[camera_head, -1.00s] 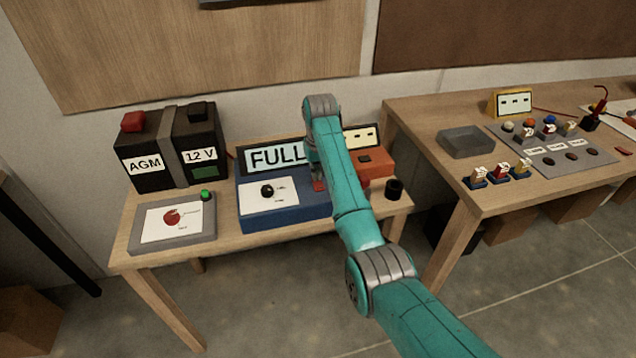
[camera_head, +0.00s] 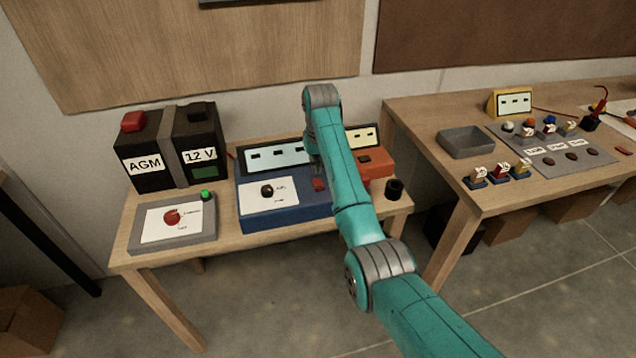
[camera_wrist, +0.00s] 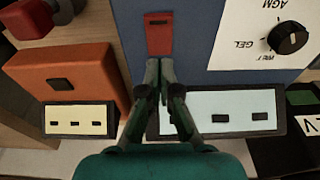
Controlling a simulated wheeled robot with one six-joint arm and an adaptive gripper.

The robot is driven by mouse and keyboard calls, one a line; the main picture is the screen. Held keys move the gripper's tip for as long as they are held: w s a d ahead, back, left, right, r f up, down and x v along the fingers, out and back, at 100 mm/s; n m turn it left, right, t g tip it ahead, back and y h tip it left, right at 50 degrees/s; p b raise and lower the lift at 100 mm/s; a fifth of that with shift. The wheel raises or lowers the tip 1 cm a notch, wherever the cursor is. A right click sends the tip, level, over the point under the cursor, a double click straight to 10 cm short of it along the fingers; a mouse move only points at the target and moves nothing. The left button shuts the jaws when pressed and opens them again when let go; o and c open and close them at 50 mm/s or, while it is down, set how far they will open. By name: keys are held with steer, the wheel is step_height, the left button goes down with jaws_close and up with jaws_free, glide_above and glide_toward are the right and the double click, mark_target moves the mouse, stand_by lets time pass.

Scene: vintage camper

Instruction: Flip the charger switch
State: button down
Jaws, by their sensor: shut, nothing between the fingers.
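The charger is a blue box (camera_head: 285,212) on the left table, with a knob (camera_head: 267,190) on a white panel. Its red switch (camera_head: 318,184) shows just left of my arm. The charger's pale display (camera_head: 275,156) shows dashes. In the wrist view the red switch (camera_wrist: 159,34) lies just beyond the tips of my gripper (camera_wrist: 159,66), whose fingers are shut and empty over the blue face. I cannot tell whether they touch the switch. In the head view my arm mostly hides the gripper.
A black AGM 12 V battery (camera_head: 172,150) and a grey panel with a red dial (camera_head: 172,217) stand at the left. An orange box (camera_head: 376,163) with its own display sits right of the charger. A second table (camera_head: 440,110) holds a tray and several small parts.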

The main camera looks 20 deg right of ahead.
mark_target(317, 180)
steer(key=shift+r, duration=2)
